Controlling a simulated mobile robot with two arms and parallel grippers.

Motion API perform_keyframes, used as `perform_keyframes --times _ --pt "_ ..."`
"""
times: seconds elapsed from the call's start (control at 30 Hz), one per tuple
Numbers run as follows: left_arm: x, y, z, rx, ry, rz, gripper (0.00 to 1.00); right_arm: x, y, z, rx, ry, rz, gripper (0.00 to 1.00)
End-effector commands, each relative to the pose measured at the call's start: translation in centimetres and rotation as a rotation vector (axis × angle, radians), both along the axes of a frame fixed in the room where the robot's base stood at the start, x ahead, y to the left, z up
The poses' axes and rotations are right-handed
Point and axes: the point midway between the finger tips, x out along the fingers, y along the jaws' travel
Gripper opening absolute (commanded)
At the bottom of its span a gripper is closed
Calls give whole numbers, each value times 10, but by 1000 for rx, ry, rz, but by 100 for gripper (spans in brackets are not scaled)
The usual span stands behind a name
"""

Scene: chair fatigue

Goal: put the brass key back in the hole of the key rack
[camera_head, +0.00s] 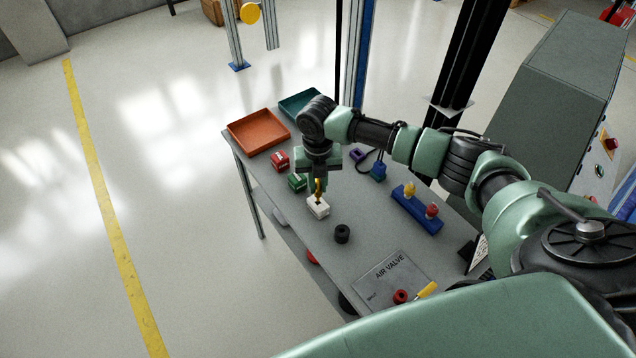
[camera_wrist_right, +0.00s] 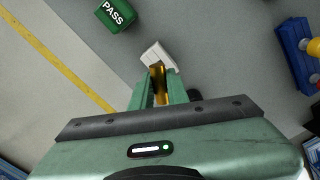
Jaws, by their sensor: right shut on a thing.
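My right gripper (camera_head: 319,183) points down over the grey table and is shut on the brass key (camera_head: 318,197). The key also shows as a gold piece between the fingers in the right wrist view (camera_wrist_right: 157,86). Its lower end meets or hangs just above a small white block (camera_head: 318,208), which also shows in the wrist view (camera_wrist_right: 157,54); I cannot tell whether the key is in it. A blue rack (camera_head: 416,212) with a yellow and a red knob stands to the right. Which of the two is the key rack is not clear. My left gripper is not in view.
A red block (camera_head: 280,162) and a green block (camera_head: 297,182) stand close left of the gripper. A black cylinder (camera_head: 342,234) stands in front. An orange tray (camera_head: 259,131) and a teal tray (camera_head: 300,103) lie behind. An AIR VALVE plate (camera_head: 392,276) lies near the front.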

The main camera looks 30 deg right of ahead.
Motion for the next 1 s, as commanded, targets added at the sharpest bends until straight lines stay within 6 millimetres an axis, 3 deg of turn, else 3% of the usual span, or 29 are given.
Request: perform_keyframes --times 1.0 --pt "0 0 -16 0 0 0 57 0 0 -27 0 1 -1 0"
